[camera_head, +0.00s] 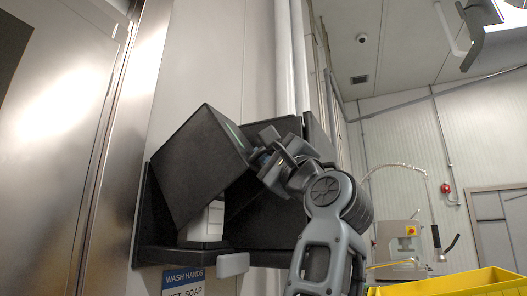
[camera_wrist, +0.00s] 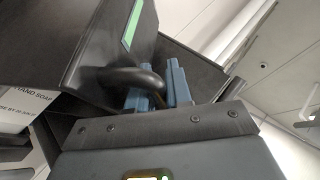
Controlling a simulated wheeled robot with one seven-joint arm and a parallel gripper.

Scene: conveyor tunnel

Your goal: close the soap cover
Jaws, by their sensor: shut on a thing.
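The soap cover (camera_head: 198,165) is a black box-shaped lid on the wall-mounted black soap dispenser (camera_head: 170,255). It is tilted, raised off the dispenser's lower part. A white soap container (camera_head: 207,225) shows below it, and its printed label shows in the wrist view (camera_wrist: 28,100). My gripper (camera_head: 262,150) is at the right edge of the cover. In the wrist view my gripper (camera_wrist: 160,88) has its blue-grey fingers shut on a dark curved handle (camera_wrist: 130,78) on the cover, beside a green strip (camera_wrist: 132,25). The exact finger contact is partly hidden.
A grey push lever (camera_head: 233,265) sticks out under the dispenser. A blue "WASH HANDS" sign (camera_head: 184,278) is on the wall below. A yellow bin (camera_head: 460,284) is at lower right.

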